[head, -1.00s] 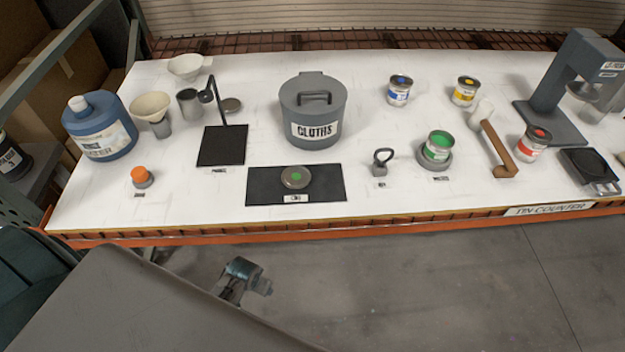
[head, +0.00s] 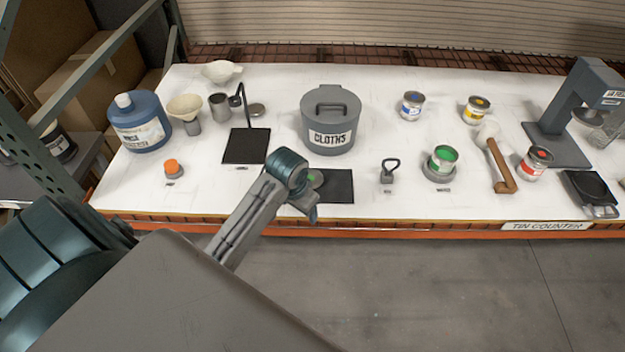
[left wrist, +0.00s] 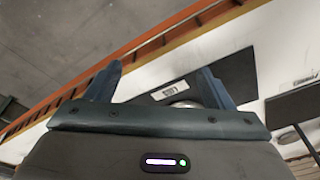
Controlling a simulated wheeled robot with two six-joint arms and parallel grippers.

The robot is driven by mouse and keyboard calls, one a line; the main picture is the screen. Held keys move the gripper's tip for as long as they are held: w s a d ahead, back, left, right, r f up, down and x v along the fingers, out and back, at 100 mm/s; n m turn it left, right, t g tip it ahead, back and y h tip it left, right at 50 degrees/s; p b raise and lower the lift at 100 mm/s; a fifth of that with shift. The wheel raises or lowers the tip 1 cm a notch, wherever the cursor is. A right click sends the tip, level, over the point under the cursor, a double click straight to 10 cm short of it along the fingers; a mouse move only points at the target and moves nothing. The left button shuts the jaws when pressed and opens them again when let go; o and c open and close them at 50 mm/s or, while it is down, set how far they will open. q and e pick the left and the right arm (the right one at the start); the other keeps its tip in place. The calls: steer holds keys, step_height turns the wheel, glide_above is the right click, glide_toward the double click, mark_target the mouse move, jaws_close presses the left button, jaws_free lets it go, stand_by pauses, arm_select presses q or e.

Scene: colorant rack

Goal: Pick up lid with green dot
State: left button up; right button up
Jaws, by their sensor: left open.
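The grey lid with the green dot (head: 316,178) lies on a black mat (head: 339,187) near the counter's front edge. It is partly hidden behind my left gripper (head: 313,208) in the head view. In the left wrist view, part of the lid (left wrist: 186,104) shows beside the right-hand finger, mostly covered by the gripper body. My left gripper (left wrist: 160,78) is open, with its fingers apart and nothing seen between them, at the front of the mat. My right gripper is out of view.
A grey CLOTHS bin (head: 331,125) stands behind the mat. A black stand (head: 246,146) is to the left and a small ringed weight (head: 388,174) to the right. A green paint tin (head: 443,158) stands farther right. The counter's orange front edge (head: 400,233) runs below.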

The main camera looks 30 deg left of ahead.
arm_select(q)
glide_toward(310, 174)
step_height(310, 174, up, 2)
steer(key=s, duration=0.1)
steer(key=shift+w+d+f+n+g+b, duration=0.1)
steer(key=shift+f+n+g+b, duration=0.1)
steer(key=shift+f+b, duration=0.3)
steer(key=shift+d+f+n+g+b, duration=0.1)
steer(key=shift+d+f+g+b, duration=0.1)
steer(key=shift+f+b, duration=0.25)
steer(key=shift+w+f+p, duration=0.1)
steer(key=shift+f+p, duration=0.3)
steer(key=shift+w+f, duration=0.15)
steer(key=shift+f, duration=0.75)
steer(key=shift+f+p, duration=0.5)
steer(key=shift+p, duration=0.3)
steer(key=f, duration=0.1)
steer(key=f+p, duration=0.1)
steer(key=f, duration=0.1)
steer(key=shift+w+f+p, duration=0.25)
steer(key=shift+p, duration=0.15)
steer(key=shift+w+f, duration=0.1)
steer(key=shift+f, duration=0.4)
steer(key=c, duration=0.7)
